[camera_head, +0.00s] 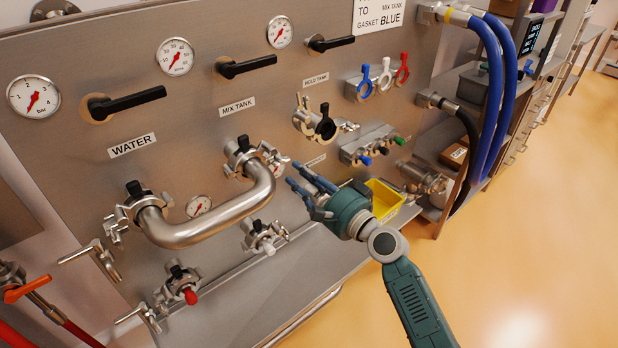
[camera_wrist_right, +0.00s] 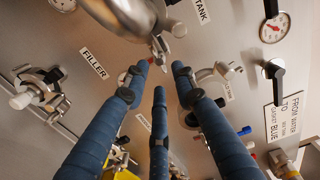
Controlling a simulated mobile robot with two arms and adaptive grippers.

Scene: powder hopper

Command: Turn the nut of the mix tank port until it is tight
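The mix tank port (camera_head: 240,156) is on the steel panel under the MIX TANK label. A bent steel pipe (camera_head: 215,224) joins it to the port under the WATER label. A clamp with a black knob sits around the joint. Its metal nut (camera_head: 274,158) sticks out on the right side. In the right wrist view the nut (camera_wrist_right: 160,47) shows just beyond the fingertips. My right gripper (camera_head: 290,173) is right of the nut, its blue fingers pointing at it. The fingers are apart with nothing between them. My left gripper is in neither view.
A lower port with a white plug (camera_head: 264,238) is below. A yellow bin (camera_head: 386,201) stands behind my wrist. Colored clamps and blue hoses (camera_head: 493,100) are farther right.

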